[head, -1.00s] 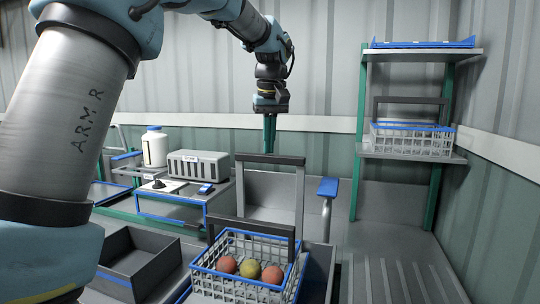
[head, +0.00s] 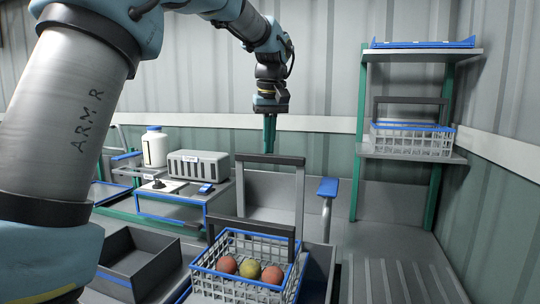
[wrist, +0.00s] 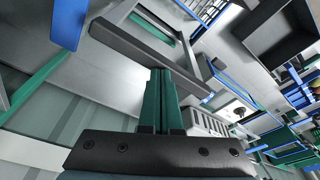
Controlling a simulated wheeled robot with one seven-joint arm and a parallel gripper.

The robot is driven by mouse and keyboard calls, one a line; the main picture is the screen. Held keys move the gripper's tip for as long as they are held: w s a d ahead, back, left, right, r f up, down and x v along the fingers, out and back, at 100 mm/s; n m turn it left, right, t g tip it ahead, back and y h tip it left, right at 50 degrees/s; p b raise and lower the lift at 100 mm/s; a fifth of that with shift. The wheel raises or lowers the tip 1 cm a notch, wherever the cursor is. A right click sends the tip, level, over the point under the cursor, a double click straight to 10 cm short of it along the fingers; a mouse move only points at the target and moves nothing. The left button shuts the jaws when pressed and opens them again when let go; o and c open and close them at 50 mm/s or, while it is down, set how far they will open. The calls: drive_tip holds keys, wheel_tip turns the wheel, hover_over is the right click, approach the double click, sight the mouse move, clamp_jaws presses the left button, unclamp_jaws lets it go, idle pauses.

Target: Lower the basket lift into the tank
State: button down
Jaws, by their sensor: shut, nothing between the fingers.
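The basket lift shows as a grey frame with a dark top bar (head: 270,159) standing over the tank (head: 318,275). A white wire basket (head: 205,284) with a blue rim and a dark handle sits at the tank, with several red and yellow tomatoes (head: 250,269) in it. A lever with a blue grip (head: 327,187) stands on a post right of the frame. My gripper (head: 270,150), with green fingers, points down just above or behind the top bar. It is shut and empty; its fingers also show in the wrist view (wrist: 161,90). I cannot tell whether they touch the bar.
A dark open bin (head: 140,262) stands left of the tank. A bench at the left holds a white bottle (head: 154,147) and a grey box (head: 198,165). A shelf (head: 420,52) at the right holds another wire basket (head: 412,142). The ridged surface at the lower right is clear.

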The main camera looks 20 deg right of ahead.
drive_tip(key=shift+f, duration=0.15)
drive_tip(key=shift+f+b, duration=5.4)
drive_tip(key=shift+f, duration=3.7)
wheel_tip(320, 180, up, 17)
drive_tip(key=p, duration=1.4)
drive_tip(key=shift+f, duration=0.35)
